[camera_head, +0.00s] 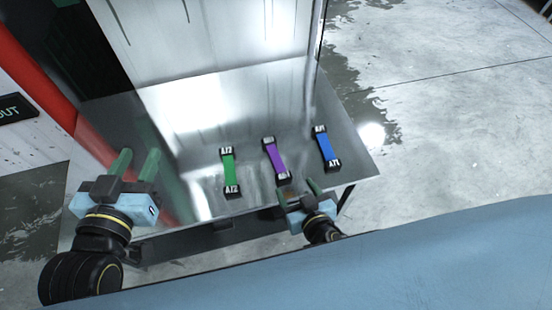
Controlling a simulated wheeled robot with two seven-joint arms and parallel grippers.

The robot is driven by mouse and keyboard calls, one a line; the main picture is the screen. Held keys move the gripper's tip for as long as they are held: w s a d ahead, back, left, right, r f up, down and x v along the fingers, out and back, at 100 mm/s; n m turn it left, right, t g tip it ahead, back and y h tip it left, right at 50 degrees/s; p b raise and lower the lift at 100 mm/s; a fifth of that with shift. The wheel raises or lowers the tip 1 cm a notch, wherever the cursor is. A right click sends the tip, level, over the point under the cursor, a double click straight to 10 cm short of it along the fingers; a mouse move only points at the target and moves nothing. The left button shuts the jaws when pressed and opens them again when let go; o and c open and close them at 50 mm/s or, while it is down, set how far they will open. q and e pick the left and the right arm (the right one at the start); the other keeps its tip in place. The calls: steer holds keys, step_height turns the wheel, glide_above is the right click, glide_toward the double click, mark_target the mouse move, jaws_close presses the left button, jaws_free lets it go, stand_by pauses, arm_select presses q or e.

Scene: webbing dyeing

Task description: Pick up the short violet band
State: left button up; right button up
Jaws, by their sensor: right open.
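The short violet band (275,160) lies on the metal table between a green band and a blue band. Its two ends have black labelled blocks. My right gripper (298,188) is open and empty at the table's front edge, just below and to the right of the violet band's near end. My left gripper (134,166) has its two green fingers apart, with nothing between them. It is at the left, well away from the violet band.
The green band (229,170) lies left of the violet one and the blue band (324,146) lies right of it. The metal table (350,158) has a shiny upright panel (215,38) at its back. A red post (38,80) stands at the left.

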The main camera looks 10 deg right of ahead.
mark_target(285, 178)
steer(key=x, duration=0.3)
steer(key=b+x, duration=0.1)
steer(key=shift+w+a+f, duration=0.2)
steer(key=shift+w+a, duration=0.1)
steer(key=shift+a, duration=0.1)
steer(key=shift+w+f, duration=0.15)
steer(key=shift+w, duration=0.25)
arm_select(q)
steer(key=r+t, duration=0.1)
steer(key=r+t+h, duration=0.1)
steer(key=r, duration=0.1)
steer(key=d+r+t, duration=0.1)
steer(key=r, duration=0.1)
steer(key=shift+w+d+r+h, duration=0.1)
steer(key=shift+w+r+h, duration=0.05)
steer(key=shift+r+h, duration=0.15)
arm_select(e)
steer(key=c, duration=1.1)
